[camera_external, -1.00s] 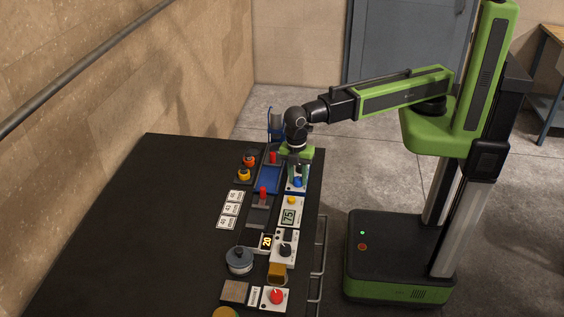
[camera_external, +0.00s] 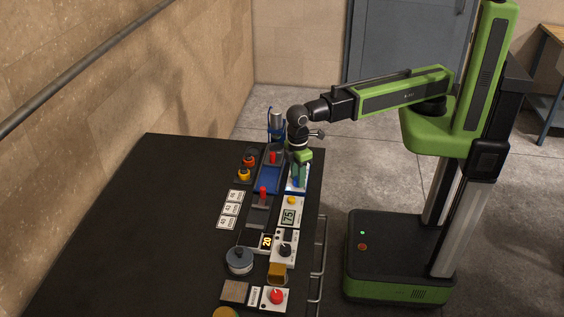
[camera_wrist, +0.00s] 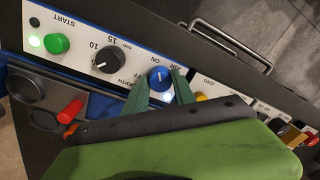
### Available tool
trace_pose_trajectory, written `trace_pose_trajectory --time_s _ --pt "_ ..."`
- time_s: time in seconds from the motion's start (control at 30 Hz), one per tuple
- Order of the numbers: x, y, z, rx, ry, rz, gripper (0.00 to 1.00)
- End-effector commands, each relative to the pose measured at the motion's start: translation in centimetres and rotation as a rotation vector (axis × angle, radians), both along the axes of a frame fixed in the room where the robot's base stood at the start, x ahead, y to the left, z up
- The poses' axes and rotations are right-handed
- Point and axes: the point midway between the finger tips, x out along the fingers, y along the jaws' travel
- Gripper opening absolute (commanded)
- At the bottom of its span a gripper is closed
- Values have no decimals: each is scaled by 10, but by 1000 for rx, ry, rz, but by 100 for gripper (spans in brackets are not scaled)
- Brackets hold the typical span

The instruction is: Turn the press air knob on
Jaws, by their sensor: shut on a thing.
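The blue air knob (camera_wrist: 159,78) sits on a white panel strip in the wrist view, with ON printed beside it. A pale mark shows on its face; its exact pointing is too small to tell. My gripper (camera_wrist: 163,86) has its two green fingers on either side of the knob, shut on it. In the external view my gripper (camera_external: 299,178) points down at the far right end of the bench and partly hides the blue knob.
On the same panel are a black dial (camera_wrist: 107,59) and a lit green START button (camera_wrist: 56,43). A red-handled lever (camera_wrist: 70,111) stands close by. The dark bench (camera_external: 130,230) is bare on the left.

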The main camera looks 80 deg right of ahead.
Motion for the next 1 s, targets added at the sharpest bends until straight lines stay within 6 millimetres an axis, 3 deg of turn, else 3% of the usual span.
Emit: trace_pose_trajectory --time_s 0.57,0.6,0.7,0.77,1.0 --pt "-2 -1 -1 -3 6 -33 0" --pt "-2 -1 -1 -3 6 -32 34" --pt "-2 -1 -1 -3 5 -32 47" --pt "-2 -1 -1 -2 4 -32 53" --pt "-1 0 0 -1 2 -32 53"
